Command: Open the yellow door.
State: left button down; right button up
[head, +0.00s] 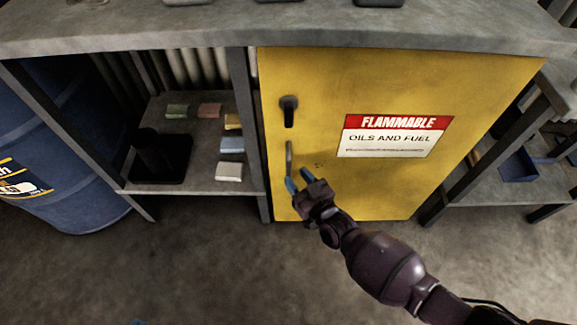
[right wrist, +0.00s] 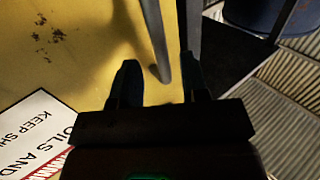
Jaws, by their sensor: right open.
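The yellow door (head: 350,80) is shut under the grey bench top and carries a red and white flammable sign (head: 397,136). A vertical grey bar handle (head: 289,158) is on its left side, below a black latch (head: 288,110). My right gripper (head: 298,180), with blue fingertips, is open at the lower end of the handle. In the right wrist view, the handle (right wrist: 155,38) shows between and just beyond the open fingers (right wrist: 157,82); I cannot tell whether they touch it. A blue sliver at the bottom edge of the head view may be my left gripper's tip.
A shelf (head: 190,187) left of the door holds several coloured blocks and a black stand (head: 160,155). A blue drum (head: 60,160) stands at far left. A lower shelf with a blue bin (head: 518,165) is at right. The concrete floor (head: 230,265) in front is clear.

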aim_at(290, 170)
jog(key=shift+b+x, duration=0.45)
jog(key=shift+x, duration=1.8)
jog(key=shift+c, duration=0.3)
grip_shut()
